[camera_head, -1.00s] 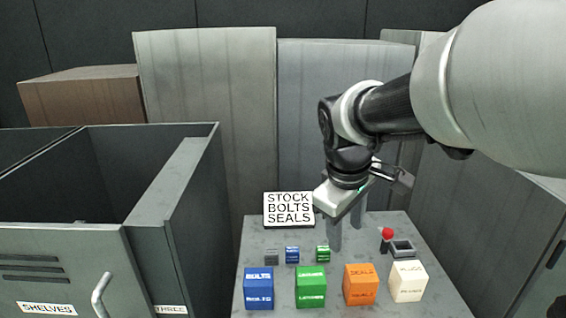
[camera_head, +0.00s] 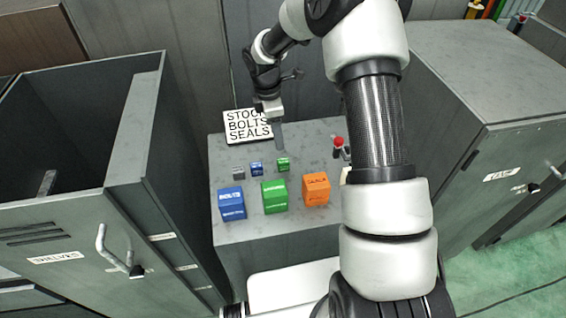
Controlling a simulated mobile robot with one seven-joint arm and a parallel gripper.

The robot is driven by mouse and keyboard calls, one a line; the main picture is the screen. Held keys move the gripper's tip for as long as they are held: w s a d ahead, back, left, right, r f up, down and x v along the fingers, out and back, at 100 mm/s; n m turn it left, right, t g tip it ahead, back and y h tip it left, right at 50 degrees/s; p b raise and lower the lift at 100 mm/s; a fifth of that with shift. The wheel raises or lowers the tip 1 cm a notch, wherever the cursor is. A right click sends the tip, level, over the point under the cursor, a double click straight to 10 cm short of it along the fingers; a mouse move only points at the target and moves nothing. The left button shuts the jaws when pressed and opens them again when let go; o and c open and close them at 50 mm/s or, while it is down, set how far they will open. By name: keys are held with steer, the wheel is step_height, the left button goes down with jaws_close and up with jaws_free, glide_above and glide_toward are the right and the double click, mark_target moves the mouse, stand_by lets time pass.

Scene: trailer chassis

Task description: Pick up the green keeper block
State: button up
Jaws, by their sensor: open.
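A small green block (camera_head: 283,164) sits on the grey bench top (camera_head: 235,237), at the right end of a row of small blocks. A larger green block (camera_head: 274,196) stands in front of it, with white lettering too blurred to read. I cannot tell from lettering which one is the keeper block. My gripper (camera_head: 279,143) points down just behind the small green block in the picture, apart from it. It is open and empty. One finger overlaps the other in this view, so the gap between them is hidden.
A small blue block (camera_head: 256,168) and small grey block (camera_head: 238,173) are left of the small green one. Larger blue (camera_head: 231,203) and orange (camera_head: 315,189) blocks stand in front. A sign (camera_head: 247,125) stands behind. A red knob (camera_head: 338,141) is at right, beside my arm.

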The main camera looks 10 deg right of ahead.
mark_target(283, 160)
steer(key=f, duration=0.3)
steer(key=d+f, duration=0.1)
steer(key=f, duration=0.3)
steer(key=f+p, duration=0.1)
steer(key=f, duration=0.3)
steer(key=shift+d+f, duration=0.25)
steer(key=shift+d, duration=0.15)
jaws_close()
